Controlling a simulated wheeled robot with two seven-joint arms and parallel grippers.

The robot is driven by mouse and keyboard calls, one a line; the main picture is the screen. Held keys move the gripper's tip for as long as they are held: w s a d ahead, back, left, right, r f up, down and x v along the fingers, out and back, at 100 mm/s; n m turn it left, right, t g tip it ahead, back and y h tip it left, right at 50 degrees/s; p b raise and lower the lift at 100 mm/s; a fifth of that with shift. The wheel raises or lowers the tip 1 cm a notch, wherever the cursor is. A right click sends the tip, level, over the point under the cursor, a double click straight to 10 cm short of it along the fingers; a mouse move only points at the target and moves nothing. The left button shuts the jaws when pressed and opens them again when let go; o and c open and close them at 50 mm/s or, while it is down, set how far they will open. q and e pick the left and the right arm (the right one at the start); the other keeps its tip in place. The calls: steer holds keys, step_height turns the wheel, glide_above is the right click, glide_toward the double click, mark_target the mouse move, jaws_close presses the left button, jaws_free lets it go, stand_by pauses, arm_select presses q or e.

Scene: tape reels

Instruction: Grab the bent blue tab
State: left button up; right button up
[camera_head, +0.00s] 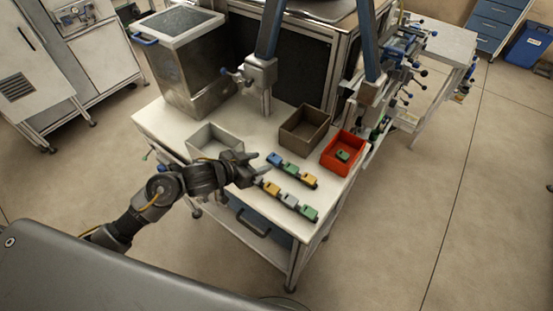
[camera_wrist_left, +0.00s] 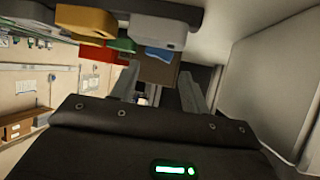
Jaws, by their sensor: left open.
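The blue tab (camera_head: 274,158) sits at the left end of the far row of coloured tabs on the table. In the left wrist view the blue tab (camera_wrist_left: 160,54) shows partly, with a curved edge, behind a grey tab (camera_wrist_left: 158,31). My left gripper (camera_head: 261,168) is open and empty, just left of the blue tab and near the near row's yellow tab (camera_head: 270,188). In the left wrist view the fingers (camera_wrist_left: 158,85) are spread, with the blue tab beyond them. My right gripper is not in view.
The far row also holds a green tab (camera_head: 290,167) and a yellow tab (camera_head: 308,180). A brown bin (camera_head: 303,141) and a red bin (camera_head: 358,140) holding a green piece (camera_head: 342,156) stand behind. A pale bin (camera_head: 222,134) stands left, beside my arm.

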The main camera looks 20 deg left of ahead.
mark_target(273, 159)
arm_select(q)
steer(key=shift+p+x, duration=0.65)
steer(key=shift+x, duration=2)
steer(key=shift+s, duration=0.1)
steer(key=shift+c, duration=0.5)
steer(key=c, duration=0.5)
